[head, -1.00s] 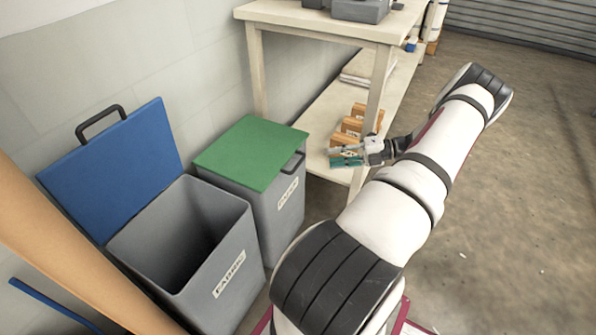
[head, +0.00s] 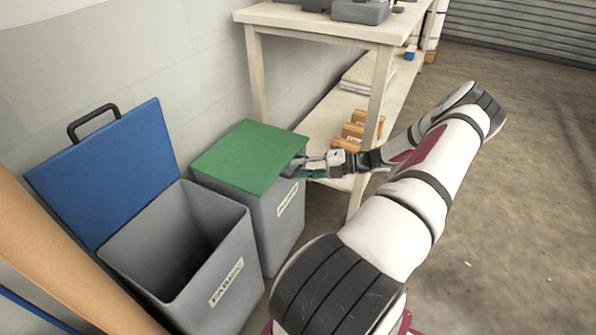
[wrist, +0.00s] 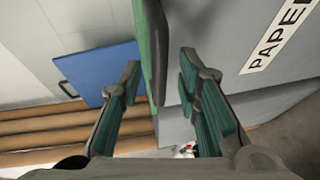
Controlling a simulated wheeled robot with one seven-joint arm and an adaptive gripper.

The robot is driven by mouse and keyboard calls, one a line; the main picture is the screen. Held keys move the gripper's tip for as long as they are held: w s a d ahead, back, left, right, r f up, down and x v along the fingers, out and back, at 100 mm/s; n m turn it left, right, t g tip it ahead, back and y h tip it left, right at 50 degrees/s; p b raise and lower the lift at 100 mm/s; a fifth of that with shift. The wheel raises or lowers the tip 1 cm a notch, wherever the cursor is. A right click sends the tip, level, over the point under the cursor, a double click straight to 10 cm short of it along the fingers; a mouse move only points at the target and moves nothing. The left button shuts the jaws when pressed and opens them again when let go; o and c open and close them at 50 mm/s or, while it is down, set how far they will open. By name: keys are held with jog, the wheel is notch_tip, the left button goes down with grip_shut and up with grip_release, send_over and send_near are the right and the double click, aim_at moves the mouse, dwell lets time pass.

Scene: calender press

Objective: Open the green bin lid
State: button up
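The green lid (head: 250,155) lies shut and flat on a grey bin (head: 268,235), whose white label reads PAPER in the wrist view. My gripper (head: 303,168) is at the lid's right front edge, where the dark handle is mostly hidden behind it. In the wrist view my gripper (wrist: 160,72) is open, with one teal-padded finger on each side. The green lid's edge (wrist: 140,40) and a dark bar (wrist: 155,60), which looks like the handle, run between the fingers. I see gaps on both sides, so the fingers are not closed on it.
A grey bin labelled FABRIC (head: 225,290) stands left of it, with its blue lid (head: 110,175) raised against the wall. The floor (head: 500,220) at right is clear.

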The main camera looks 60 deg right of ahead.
jog(key=shift+w+a+f, duration=0.1)
jog(key=shift+w+a, duration=0.15)
jog(key=shift+w, duration=0.2)
grip_shut()
